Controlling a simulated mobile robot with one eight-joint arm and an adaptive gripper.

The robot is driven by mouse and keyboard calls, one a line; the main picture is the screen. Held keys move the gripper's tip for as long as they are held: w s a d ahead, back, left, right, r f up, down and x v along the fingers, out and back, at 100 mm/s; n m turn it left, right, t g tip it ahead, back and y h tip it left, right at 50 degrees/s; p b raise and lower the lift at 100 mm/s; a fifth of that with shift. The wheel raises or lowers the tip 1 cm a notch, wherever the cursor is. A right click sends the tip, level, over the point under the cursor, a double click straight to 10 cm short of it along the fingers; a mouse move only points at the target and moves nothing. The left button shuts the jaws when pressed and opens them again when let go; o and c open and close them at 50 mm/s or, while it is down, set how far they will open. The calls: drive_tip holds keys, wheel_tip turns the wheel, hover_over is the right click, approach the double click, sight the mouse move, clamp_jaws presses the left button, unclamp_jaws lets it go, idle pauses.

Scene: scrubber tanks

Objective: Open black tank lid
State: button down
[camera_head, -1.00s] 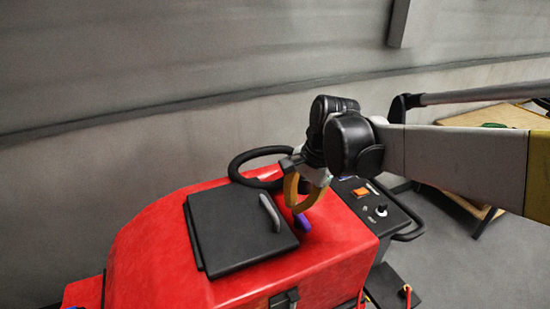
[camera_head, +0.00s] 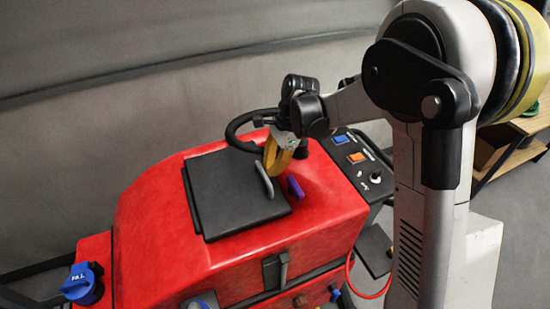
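The black tank lid (camera_head: 222,198) lies flat on top of the red scrubber body (camera_head: 150,222). A grey bar handle (camera_head: 263,178) stands up near the lid's right edge. My gripper (camera_head: 272,172) has yellow fingers and points down at the far end of the handle. The fingertips overlap the handle's upper end in this view. I cannot tell whether they touch it or how wide they are apart. A small purple part (camera_head: 295,187) sits on the red body just right of the lid.
A black steering wheel (camera_head: 240,125) is behind the lid. A control panel (camera_head: 360,160) with an orange switch is to the right. A blue cap (camera_head: 82,284) is at the lower left. A wooden table (camera_head: 515,155) stands at the far right. A grey wall runs behind.

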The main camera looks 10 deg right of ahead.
drive_tip(key=shift+a+f, duration=0.2)
drive_tip(key=shift+f, duration=0.45)
drive_tip(key=shift+r, duration=0.1)
drive_tip(key=shift+s+a+r+h+p, duration=0.15)
drive_tip(key=shift+r+h+p, duration=0.15)
drive_tip(key=shift+r, duration=0.35)
drive_tip(key=shift+w+a+r+h+p, duration=0.1)
drive_tip(key=shift+r+h+p, duration=0.15)
drive_tip(key=shift+r, duration=0.35)
drive_tip(key=s+a+r+t+h+p, duration=0.2)
drive_tip(key=a+r+h+p, duration=0.4)
drive_tip(key=r, duration=0.5)
drive_tip(key=s+a+r, duration=0.2)
drive_tip(key=a+r, duration=0.1)
drive_tip(key=a, duration=0.5)
drive_tip(key=s+a+r+y+b, duration=0.1)
drive_tip(key=s+a+r, duration=0.2)
drive_tip(key=a, duration=0.6)
drive_tip(key=shift+a, duration=0.15)
drive_tip(key=shift+r, duration=0.1)
drive_tip(key=shift+w+r, duration=0.1)
